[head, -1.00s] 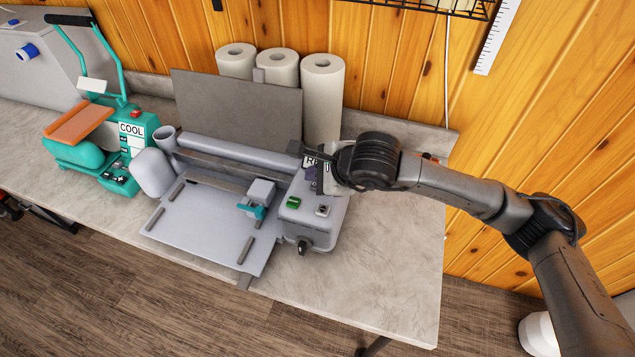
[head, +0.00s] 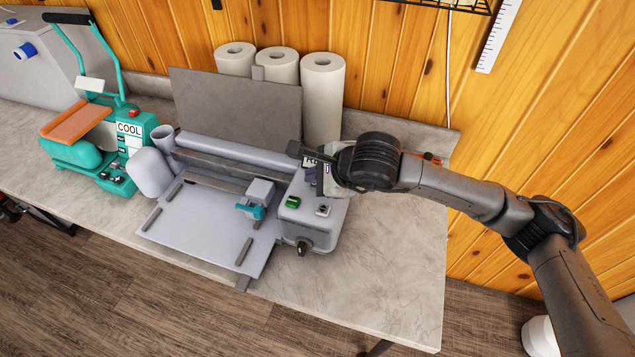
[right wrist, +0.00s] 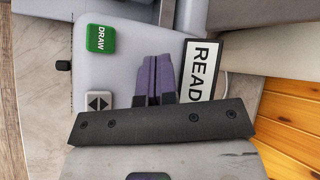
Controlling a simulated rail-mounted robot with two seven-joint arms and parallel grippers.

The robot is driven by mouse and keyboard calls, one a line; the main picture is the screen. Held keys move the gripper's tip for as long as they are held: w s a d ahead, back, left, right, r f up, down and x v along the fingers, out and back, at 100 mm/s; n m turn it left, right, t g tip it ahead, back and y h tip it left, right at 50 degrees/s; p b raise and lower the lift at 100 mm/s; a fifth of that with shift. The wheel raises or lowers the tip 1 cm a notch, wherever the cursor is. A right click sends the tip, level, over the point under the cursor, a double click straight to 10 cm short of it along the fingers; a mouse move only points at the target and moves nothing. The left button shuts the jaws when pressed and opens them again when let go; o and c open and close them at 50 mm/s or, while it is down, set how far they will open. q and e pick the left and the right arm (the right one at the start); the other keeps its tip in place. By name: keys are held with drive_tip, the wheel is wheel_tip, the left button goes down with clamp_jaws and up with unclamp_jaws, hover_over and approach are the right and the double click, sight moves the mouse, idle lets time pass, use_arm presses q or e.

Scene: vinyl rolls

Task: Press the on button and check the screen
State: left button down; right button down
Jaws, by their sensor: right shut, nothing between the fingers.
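The plotter-like machine (head: 205,215) stands on the worktop, with a control box (head: 320,232) at its right end. On the box are a green button (head: 292,202) marked "DRAW" in the right wrist view (right wrist: 100,39) and a grey arrow button (head: 322,210). A white screen (right wrist: 203,70) shows the letters "READ"; its end is cut off by my gripper. No button marked "on" is readable. My right gripper (right wrist: 152,62) is shut and empty, its purple fingers over the box between the green button and the screen. I cannot tell whether the fingertips touch the box. My left gripper is out of view.
A teal heat press (head: 85,150) with a "COOL" display stands at the left. White rolls (head: 322,85) stand behind the machine against the wooden wall. The worktop (head: 385,270) is bare at the front right.

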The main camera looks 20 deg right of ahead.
drive_tip(key=shift+f, duration=0.1)
drive_tip(key=shift+f+b, duration=0.2)
drive_tip(key=shift+b, duration=0.2)
idle(0.3)
drive_tip(key=shift+r, duration=0.75)
wheel_tip(320, 180, up, 6)
drive_tip(key=p, duration=0.1)
idle(0.8)
